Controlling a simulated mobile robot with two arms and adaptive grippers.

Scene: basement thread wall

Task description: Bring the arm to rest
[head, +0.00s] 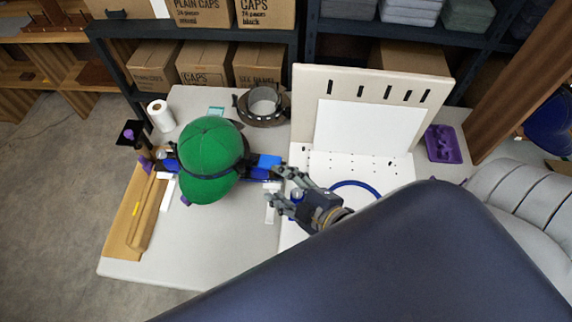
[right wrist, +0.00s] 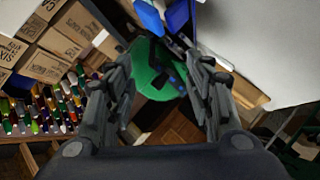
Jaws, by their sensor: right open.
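My right gripper (head: 277,188) is open and empty above the table, just right of a green cap. The green cap (head: 208,148) sits mounted on a fixture with blue parts (head: 263,162) on the table. In the right wrist view the open fingers (right wrist: 157,68) stand apart, with the green cap (right wrist: 150,75) showing beyond and between them. I cannot see anything held in the fingers. My left gripper is not in view.
The pale table (head: 240,240) has bare room at the front left. A white pegboard panel (head: 370,98) stands at the back right, with a blue ring (head: 357,184) before it. A paper roll (head: 160,116), wooden tray (head: 137,212) and purple tray (head: 443,144) lie around. Boxes (head: 258,63) fill shelves behind.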

